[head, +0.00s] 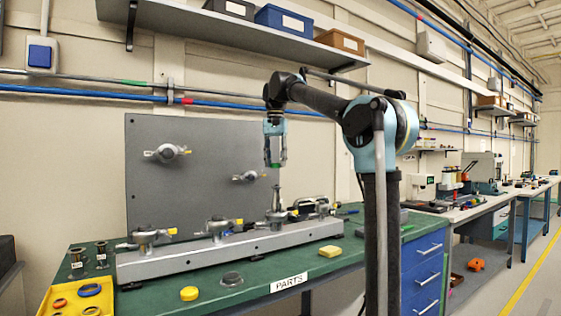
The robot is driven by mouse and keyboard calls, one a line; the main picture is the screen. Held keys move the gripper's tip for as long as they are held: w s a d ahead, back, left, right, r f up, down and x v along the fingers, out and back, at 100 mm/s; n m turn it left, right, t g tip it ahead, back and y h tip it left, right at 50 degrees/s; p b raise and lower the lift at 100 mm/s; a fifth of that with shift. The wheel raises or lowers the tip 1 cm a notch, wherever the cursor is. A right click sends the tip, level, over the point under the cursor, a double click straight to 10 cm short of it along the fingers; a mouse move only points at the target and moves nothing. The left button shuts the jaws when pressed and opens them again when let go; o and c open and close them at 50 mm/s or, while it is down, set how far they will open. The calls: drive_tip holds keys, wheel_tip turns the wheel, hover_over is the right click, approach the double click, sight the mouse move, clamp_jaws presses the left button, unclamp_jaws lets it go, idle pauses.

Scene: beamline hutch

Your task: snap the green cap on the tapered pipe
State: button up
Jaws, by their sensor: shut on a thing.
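My gripper (275,160) points down in the head view, shut on a small green thing, which looks like the green cap (274,164). Most of the cap is hidden between the fingers. Below it, a slim grey upright pipe (277,196), which looks like the tapered pipe, rises from a fitting on the long grey rail (228,254). The gripper is almost straight above this pipe, with a visible gap between the cap and the pipe top. Depth alignment cannot be told from this one view.
Several valve fittings with yellow tags, such as one at left (146,237), stand along the rail. A grey panel (150,200) with two valves rises behind. A yellow tray (55,298), yellow disc (189,293), dark cap (231,279) and yellow block (330,251) lie on the green bench (262,272).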

drive_tip(key=shift+w+a+r, duration=0.1)
drive_tip(key=shift+w+r, duration=0.05)
drive_tip(key=shift+r, duration=0.15)
drive_tip(key=shift+w+d+f, duration=0.1)
drive_tip(key=shift+d+f, duration=0.05)
drive_tip(key=shift+f, duration=0.75)
drive_tip(key=shift+w+d+f, duration=0.1)
drive_tip(key=shift+d+f, duration=0.05)
drive_tip(key=shift+f, duration=0.75)
drive_tip(key=shift+s+f, duration=0.1)
drive_tip(key=shift+f, duration=1.4)
drive_tip(key=shift+f, duration=0.55)
drive_tip(key=o, duration=0.8)
